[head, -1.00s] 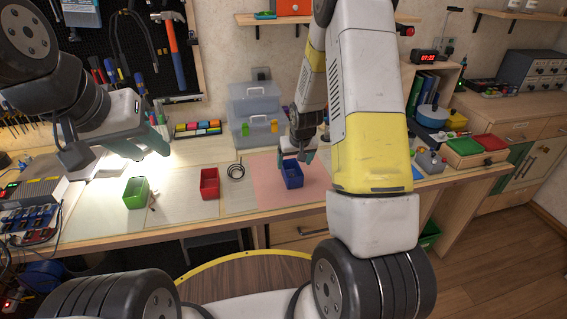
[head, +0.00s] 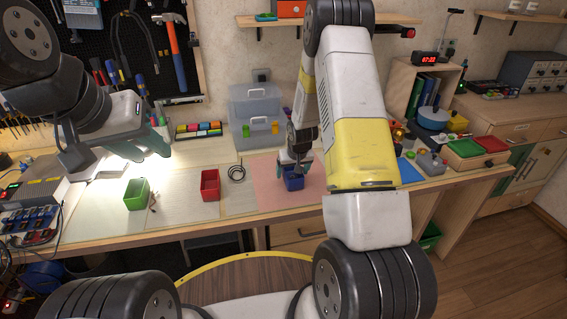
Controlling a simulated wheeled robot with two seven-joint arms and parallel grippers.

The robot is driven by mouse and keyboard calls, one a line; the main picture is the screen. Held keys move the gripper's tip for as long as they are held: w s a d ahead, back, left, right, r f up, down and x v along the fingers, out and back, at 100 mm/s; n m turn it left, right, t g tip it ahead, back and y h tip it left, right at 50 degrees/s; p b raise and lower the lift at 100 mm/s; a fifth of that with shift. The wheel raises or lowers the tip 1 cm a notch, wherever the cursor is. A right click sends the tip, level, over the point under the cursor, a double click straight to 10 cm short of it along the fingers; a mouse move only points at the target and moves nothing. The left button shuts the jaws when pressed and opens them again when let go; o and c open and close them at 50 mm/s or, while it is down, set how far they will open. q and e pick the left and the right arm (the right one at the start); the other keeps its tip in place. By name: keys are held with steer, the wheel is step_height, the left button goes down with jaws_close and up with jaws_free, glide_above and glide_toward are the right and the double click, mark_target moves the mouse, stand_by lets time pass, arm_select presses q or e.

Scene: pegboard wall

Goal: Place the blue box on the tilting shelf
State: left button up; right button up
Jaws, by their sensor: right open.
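The blue box (head: 293,183) is a small open bin on the pink mat (head: 262,190) on the workbench. My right gripper (head: 292,168) is open at the back rim of the blue box; whether its fingers touch the wall I cannot tell. My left gripper (head: 162,144) hangs in the air above the left part of the bench, away from the box, and its fingers are too unclear to read. A wall shelf (head: 340,20) is at the top behind my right arm; I cannot tell whether it is the tilting shelf.
A green bin (head: 137,194) and a red bin (head: 210,185) stand left of the pink mat. A clear plastic case (head: 255,110) stands at the back. My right forearm hides part of the bench.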

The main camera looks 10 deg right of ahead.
steer(key=shift+f, duration=0.25)
stand_by(0.3)
steer(key=c, duration=1.6)
steer(key=shift+c, duration=0.2)
steer(key=shift+r, duration=0.1)
